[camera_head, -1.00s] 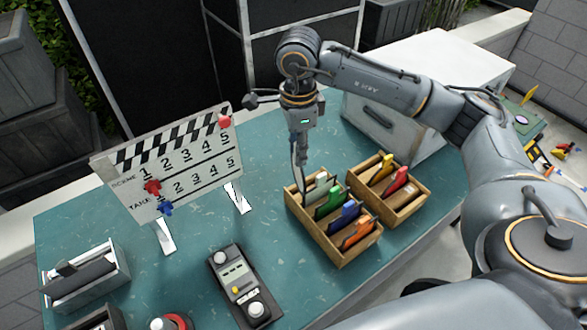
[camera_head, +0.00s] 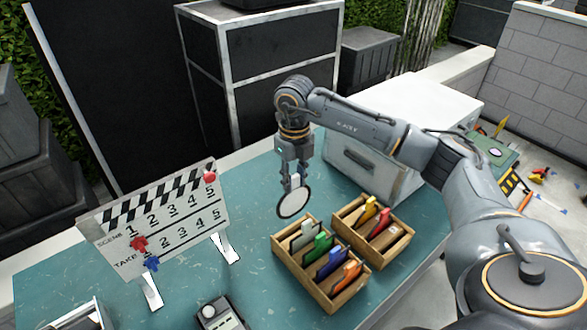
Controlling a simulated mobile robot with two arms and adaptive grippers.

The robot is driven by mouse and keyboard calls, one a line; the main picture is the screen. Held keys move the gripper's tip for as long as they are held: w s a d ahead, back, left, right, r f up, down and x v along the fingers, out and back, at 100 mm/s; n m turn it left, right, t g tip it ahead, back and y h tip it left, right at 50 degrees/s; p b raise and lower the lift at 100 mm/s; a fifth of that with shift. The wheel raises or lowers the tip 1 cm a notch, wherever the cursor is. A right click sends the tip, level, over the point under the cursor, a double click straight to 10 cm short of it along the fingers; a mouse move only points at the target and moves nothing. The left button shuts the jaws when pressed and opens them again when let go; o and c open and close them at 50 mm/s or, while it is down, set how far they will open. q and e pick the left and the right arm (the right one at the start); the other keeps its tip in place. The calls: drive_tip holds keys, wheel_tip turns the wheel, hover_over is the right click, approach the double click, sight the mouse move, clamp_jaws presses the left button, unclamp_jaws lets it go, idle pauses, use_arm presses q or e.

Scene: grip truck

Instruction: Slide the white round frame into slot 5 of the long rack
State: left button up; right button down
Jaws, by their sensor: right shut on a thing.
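The white round frame (camera_head: 294,204), a pale disc with a dark rim, hangs from my right gripper (camera_head: 293,182). The gripper is shut on its upper edge. The disc hangs roughly upright, just beyond and left of the far end of the long wooden rack (camera_head: 313,291). It appears to be clear of the rack. The long rack holds a grey-white card (camera_head: 303,236), a green one (camera_head: 319,246), a blue one (camera_head: 331,262) and an orange one (camera_head: 346,275). Slot numbers cannot be read. My left gripper is not in view.
A shorter wooden rack (camera_head: 388,245) with a yellow and a red card stands right of the long one. A clapperboard (camera_head: 160,215) stands on the left. A white case (camera_head: 395,125) stands behind the racks. A grey control box (camera_head: 215,315) is at the front. Teal table shows between clapperboard and racks.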

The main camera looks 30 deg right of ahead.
sight(294, 199)
drive_tip(key=shift+f+b, duration=0.7)
drive_tip(key=shift+f, duration=0.75)
drive_tip(key=shift+f+b, duration=0.9)
drive_tip(key=shift+f, duration=0.4)
drive_tip(key=shift+f+b, duration=0.15)
drive_tip(key=shift+b, duration=0.15)
drive_tip(key=shift+f, duration=0.15)
drive_tip(key=shift+f+b, duration=0.3)
drive_tip(key=shift+b, duration=0.1)
drive_tip(key=shift+f, duration=0.2)
